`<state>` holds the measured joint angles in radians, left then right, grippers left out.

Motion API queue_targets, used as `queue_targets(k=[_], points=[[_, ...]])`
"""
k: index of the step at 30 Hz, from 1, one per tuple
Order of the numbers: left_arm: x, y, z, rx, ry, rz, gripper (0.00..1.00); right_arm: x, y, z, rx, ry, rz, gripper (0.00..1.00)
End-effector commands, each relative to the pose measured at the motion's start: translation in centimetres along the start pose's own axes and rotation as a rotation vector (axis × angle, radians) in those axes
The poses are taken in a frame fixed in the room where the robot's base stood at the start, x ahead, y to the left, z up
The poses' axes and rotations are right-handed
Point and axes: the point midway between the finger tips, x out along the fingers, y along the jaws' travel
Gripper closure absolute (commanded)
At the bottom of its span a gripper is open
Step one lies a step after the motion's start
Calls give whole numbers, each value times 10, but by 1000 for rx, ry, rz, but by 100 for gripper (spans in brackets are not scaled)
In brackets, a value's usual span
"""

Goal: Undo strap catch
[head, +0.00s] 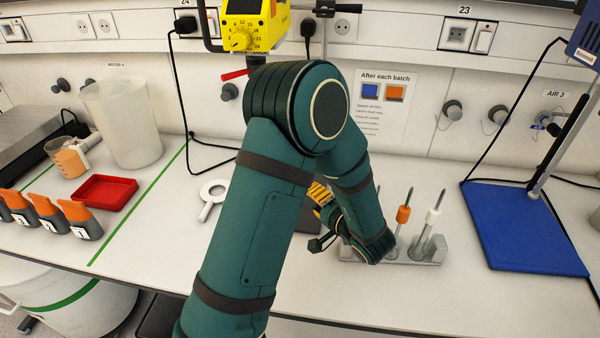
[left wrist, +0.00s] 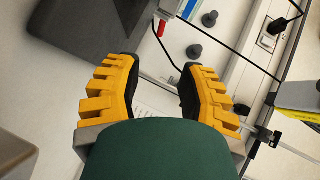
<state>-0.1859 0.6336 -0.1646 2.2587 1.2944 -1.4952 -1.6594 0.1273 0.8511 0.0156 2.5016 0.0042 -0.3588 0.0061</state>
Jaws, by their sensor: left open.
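My left gripper (head: 320,197) is mostly hidden behind my teal forearm in the head view. Only some yellow finger parts show, over the bench left of a grey rack. In the left wrist view the left gripper (left wrist: 158,74) has its two yellow, dark-padded fingers spread apart, with nothing between them. I cannot make out a strap or a strap catch in either view; my arm covers the middle of the bench. My right gripper is in neither view.
A yellow timer device (head: 243,36) is at the top, with a red lever (head: 235,75) below it. The grey rack (head: 432,251) holds upright rods. A blue board (head: 522,230) lies at right. A red tray (head: 104,192) and a clear beaker (head: 122,122) stand at left.

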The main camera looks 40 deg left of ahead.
Motion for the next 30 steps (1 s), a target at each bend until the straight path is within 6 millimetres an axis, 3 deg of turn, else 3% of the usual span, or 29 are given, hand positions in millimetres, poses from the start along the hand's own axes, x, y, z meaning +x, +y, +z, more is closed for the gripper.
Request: queue_targets(k=[5, 18, 24, 30], points=[[23, 0, 2, -1, -6, -3, 60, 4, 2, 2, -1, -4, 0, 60], [106, 1, 2, -1, -4, -1, 60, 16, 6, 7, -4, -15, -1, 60], [129, 0, 1, -1, -2, -1, 60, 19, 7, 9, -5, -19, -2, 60], [135, 0, 0, 1, 0, 0, 60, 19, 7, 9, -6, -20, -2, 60]])
